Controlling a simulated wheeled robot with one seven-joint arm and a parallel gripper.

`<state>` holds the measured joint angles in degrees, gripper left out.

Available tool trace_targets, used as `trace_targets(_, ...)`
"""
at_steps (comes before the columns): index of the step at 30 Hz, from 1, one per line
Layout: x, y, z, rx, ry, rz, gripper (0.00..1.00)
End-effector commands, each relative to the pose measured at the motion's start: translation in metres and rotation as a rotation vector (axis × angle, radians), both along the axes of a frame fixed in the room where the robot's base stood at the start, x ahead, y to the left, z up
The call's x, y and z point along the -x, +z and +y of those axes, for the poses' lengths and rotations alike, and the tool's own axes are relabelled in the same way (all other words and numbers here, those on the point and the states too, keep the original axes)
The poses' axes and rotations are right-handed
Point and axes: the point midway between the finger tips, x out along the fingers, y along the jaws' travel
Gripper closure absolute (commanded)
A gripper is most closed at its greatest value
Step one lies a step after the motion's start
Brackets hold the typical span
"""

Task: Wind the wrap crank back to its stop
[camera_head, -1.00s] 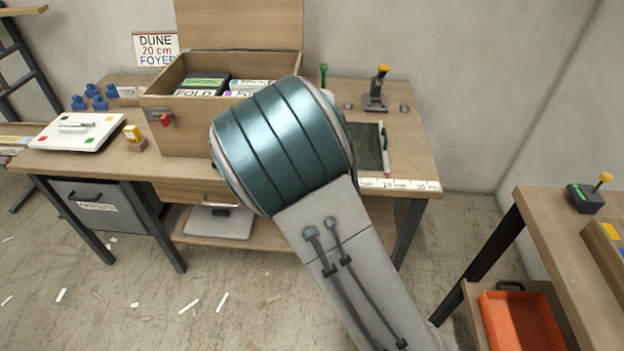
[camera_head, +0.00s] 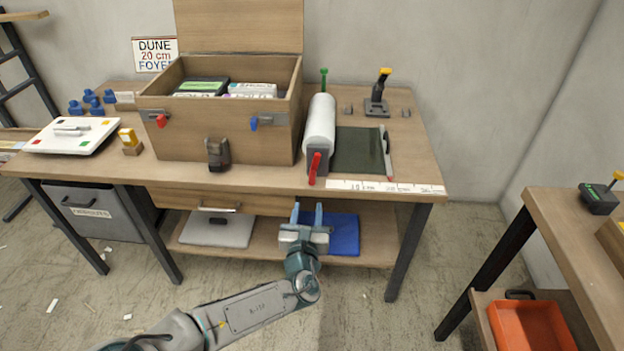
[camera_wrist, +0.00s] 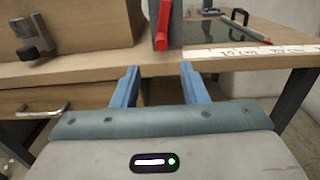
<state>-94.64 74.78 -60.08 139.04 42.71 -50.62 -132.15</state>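The wrap roll (camera_head: 320,125) is a white cylinder lying front to back on the workbench, right of the wooden box. At its front is a grey block with a red crank handle (camera_head: 314,168) that points down toward the bench's front edge. In the wrist view the red handle (camera_wrist: 163,25) shows upper centre, beyond the fingers. My gripper (camera_head: 308,212) is in front of the bench, below the tabletop edge and apart from the crank. In the wrist view its two blue fingers (camera_wrist: 158,86) are spread, with nothing between them.
The open wooden box (camera_head: 225,140) with red and blue latches stands left of the roll. A dark green mat (camera_head: 360,150) and a white ruler strip (camera_head: 385,187) lie right. A drawer (camera_head: 215,202) and lower shelf with a blue item (camera_head: 345,235) are near my gripper.

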Motion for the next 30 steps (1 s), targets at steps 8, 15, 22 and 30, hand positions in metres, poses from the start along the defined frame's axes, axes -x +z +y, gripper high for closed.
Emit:
trace_targets(8, -0.045, 0.0, -0.004, -0.005, -0.005, 0.002, 0.6)
trace_targets(15, -0.088, 0.0, -0.005, -0.007, -0.005, 0.002, 0.6)
trace_targets(22, -0.118, -0.001, -0.005, -0.006, -0.004, 0.003, 0.6)
trace_targets(30, -0.129, -0.001, -0.006, -0.005, -0.003, 0.004, 0.6)
